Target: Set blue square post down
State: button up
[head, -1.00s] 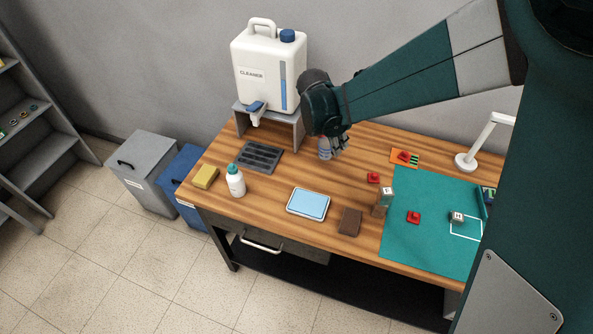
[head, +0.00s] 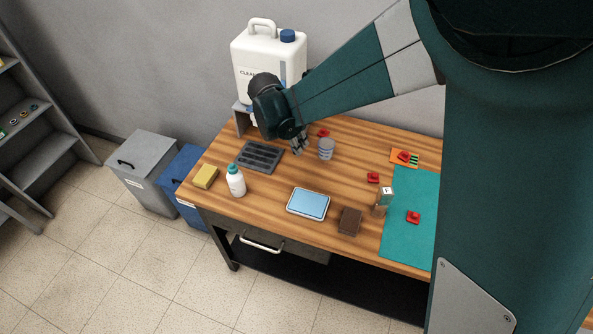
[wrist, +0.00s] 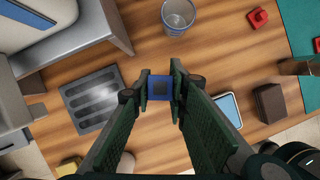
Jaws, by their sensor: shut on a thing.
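The blue square post (wrist: 160,88) shows end-on between my fingertips in the wrist view. My gripper (wrist: 160,90) is shut on it, one finger on each side. In the head view my gripper (head: 299,146) hangs over the back of the wooden table, between the dark grey slotted tray and the clear cup; the post cannot be made out there. In the wrist view bare wood surrounds the post. Its height above the table cannot be told.
The slotted tray (head: 262,156) lies left of my gripper, the cup (head: 326,149) right. A cleaner jug (head: 262,50) stands on a grey riser behind. A white bottle (head: 236,181), blue-topped tray (head: 308,203) and brown block (head: 349,221) stand in front. Bare wood lies between them.

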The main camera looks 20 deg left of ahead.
jog(key=shift+f, duration=3.15)
jog(key=shift+f+b, duration=0.35)
jog(key=shift+f, duration=1.5)
jog(key=shift+f, duration=0.15)
jog(key=o, duration=0.9)
jog(key=shift+p+v, duration=0.4)
jog(key=shift+v, duration=5.75)
